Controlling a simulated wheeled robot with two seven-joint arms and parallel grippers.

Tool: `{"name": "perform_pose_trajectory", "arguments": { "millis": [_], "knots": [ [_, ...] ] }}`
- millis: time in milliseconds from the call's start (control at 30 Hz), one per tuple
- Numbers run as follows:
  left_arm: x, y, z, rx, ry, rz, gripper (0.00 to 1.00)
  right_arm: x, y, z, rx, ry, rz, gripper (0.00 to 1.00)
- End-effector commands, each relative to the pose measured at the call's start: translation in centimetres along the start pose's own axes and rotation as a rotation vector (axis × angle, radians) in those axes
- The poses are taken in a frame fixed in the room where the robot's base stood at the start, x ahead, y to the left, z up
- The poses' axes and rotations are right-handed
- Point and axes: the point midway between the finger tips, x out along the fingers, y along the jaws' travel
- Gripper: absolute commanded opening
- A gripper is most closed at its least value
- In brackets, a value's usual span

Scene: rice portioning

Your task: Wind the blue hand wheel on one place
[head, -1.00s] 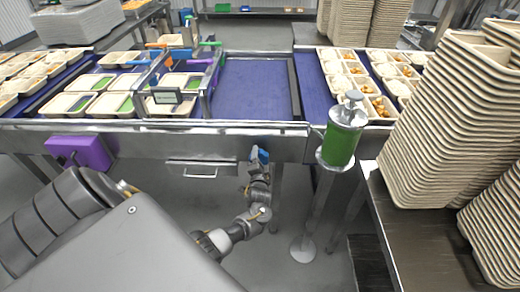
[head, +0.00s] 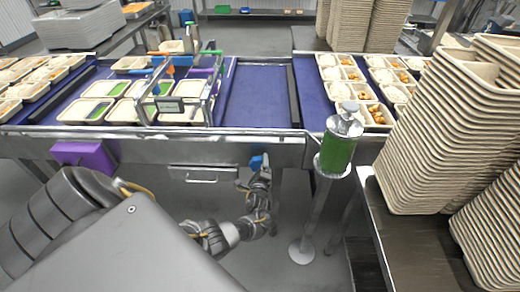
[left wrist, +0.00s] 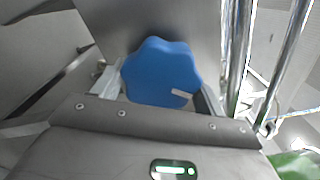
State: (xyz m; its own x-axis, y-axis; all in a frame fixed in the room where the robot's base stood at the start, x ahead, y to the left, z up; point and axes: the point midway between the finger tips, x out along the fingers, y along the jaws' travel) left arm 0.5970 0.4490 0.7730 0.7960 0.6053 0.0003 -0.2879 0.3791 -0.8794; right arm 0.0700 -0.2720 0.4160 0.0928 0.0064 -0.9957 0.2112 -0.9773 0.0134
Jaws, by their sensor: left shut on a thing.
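The blue hand wheel (head: 256,163) sits on the front side of the conveyor frame, below the belt edge and right of a metal handle. In the left wrist view the wheel (left wrist: 160,72) is a lobed blue knob with a small pale mark near its lower edge. My left gripper (head: 259,171) is at the wheel from below and in front. In the left wrist view its fingers (left wrist: 155,93) stand on either side of the wheel and are closed on it. The wheel's shaft is hidden. My right gripper is not in view.
A green-filled dispenser (head: 337,150) on a post stands right of the wheel. A purple box (head: 85,155) is on the frame at left. Tall tray stacks (head: 440,140) stand at right.

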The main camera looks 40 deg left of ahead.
Motion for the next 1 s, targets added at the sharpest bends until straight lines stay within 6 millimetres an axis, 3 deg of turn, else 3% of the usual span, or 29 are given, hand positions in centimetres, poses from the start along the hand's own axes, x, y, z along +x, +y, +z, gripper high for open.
{"name": "perform_pose_trajectory", "arguments": {
  "millis": [600, 1000],
  "knots": [
    [0.0, 0.2, 0.1, 0.574, 0.002, 0.000, 0.49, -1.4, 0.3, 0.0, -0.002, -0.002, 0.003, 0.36],
    [0.0, 0.4, 0.1, 0.813, 0.002, 0.000, 0.49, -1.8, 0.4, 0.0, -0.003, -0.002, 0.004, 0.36]
  ]
}}
